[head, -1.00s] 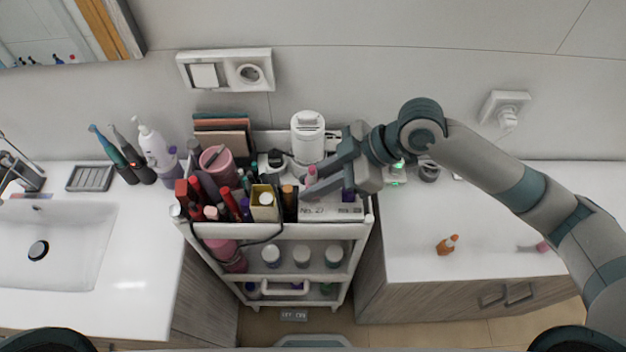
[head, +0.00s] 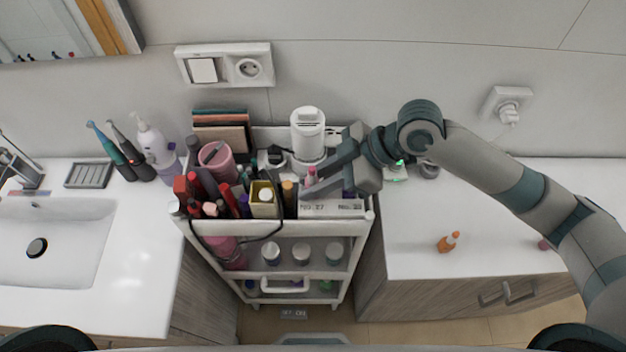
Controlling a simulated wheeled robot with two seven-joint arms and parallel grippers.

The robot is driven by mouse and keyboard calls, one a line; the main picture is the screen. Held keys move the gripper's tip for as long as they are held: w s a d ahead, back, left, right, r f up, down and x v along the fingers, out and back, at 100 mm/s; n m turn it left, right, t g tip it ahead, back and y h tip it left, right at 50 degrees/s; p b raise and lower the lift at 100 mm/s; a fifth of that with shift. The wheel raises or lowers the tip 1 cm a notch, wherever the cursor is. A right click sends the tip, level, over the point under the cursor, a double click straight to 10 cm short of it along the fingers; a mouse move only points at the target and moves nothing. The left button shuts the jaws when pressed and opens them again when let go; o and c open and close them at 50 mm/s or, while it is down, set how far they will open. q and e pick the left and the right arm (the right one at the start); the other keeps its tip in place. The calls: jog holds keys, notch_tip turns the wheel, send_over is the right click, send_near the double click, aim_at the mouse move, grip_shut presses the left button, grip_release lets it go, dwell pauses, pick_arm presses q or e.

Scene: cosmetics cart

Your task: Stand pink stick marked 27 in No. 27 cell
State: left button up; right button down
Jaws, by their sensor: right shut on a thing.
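The pink stick (head: 311,176) stands upright between the fingers of my right gripper (head: 314,184), which is shut on it. The stick and fingertips are over the white box marked No. 27 (head: 312,209) at the top right of the cart (head: 278,228). A second label on the box, to the right, is too small to read surely. The stick's lower end and the cell opening are hidden behind the fingers, so I cannot tell how deep it sits. The mark on the stick is not readable. My left gripper is not in view.
A pink cup (head: 216,161), a yellow box (head: 263,199) and several tubes crowd the cart's left top. A white cylinder (head: 307,135) stands behind the fingers.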

jog(key=shift+f, duration=0.15)
jog(key=c, duration=1.5)
grip_release()
jog(key=shift+d, duration=0.1)
jog(key=shift+d+r+b, duration=0.35)
jog(key=shift+d+r, duration=0.05)
jog(key=b+v, duration=0.5)
jog(key=v, duration=1.1)
jog(key=shift+r, duration=0.2)
jog(key=shift+f, duration=0.1)
